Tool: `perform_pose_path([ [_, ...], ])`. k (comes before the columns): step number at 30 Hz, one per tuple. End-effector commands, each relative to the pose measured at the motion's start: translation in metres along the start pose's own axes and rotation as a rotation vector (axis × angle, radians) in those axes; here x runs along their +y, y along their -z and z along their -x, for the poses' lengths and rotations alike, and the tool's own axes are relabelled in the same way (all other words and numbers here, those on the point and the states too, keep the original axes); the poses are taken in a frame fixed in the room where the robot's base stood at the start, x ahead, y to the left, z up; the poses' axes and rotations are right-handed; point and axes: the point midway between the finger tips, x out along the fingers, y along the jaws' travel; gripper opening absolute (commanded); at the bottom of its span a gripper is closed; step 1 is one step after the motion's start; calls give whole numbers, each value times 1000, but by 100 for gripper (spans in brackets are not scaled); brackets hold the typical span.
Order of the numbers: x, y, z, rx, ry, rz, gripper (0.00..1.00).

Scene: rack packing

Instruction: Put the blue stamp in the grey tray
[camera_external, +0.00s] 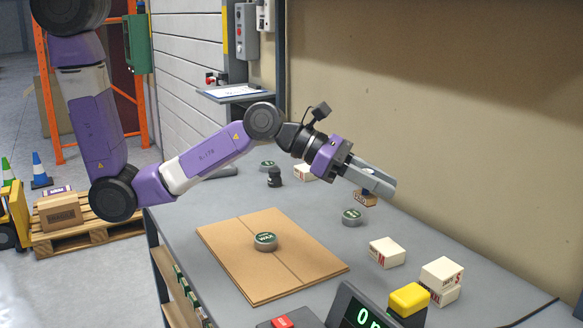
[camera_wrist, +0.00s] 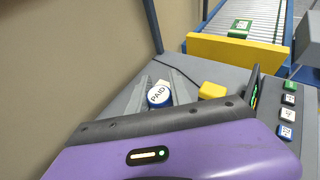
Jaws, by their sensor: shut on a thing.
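The blue stamp (camera_wrist: 158,96) has a round white top face marked PAID and a blue rim. In the wrist view it sits between the fingers of my gripper (camera_wrist: 160,92). In the external view my gripper (camera_external: 374,180) is shut, above the far right part of the grey table. A small brown block with lettering (camera_external: 366,199) shows just under the fingers there; it seems to be the lower part of the stamp. I cannot tell its clearance from the table. No grey tray can be made out with certainty; a flat grey piece (camera_external: 224,172) lies partly behind my arm.
A brown cardboard sheet (camera_external: 225,243) bears a round tin (camera_external: 265,241). Another tin (camera_external: 352,217), white boxes (camera_external: 387,252) and a yellow-topped thing (camera_external: 408,299) stand on the table (camera_external: 185,216). The beige wall (camera_external: 440,110) is close behind. A conveyor (camera_wrist: 262,12) shows in the wrist view.

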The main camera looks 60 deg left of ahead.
Motion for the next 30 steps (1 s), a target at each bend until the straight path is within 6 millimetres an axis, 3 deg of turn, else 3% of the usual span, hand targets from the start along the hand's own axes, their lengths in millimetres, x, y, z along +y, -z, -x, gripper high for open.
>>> perform_pose_path([
  [5, 5, 1, 1, 0, -9, 4, 0],
  [8, 24, 3, 5, 0, -40, 16, 0],
  [14, 104, 9, 27, -2, -173, 69, 0],
  [20, 195, 21, 67, -2, -328, 135, 0],
  [30, 326, 57, 165, -1, -576, 239, 0],
])
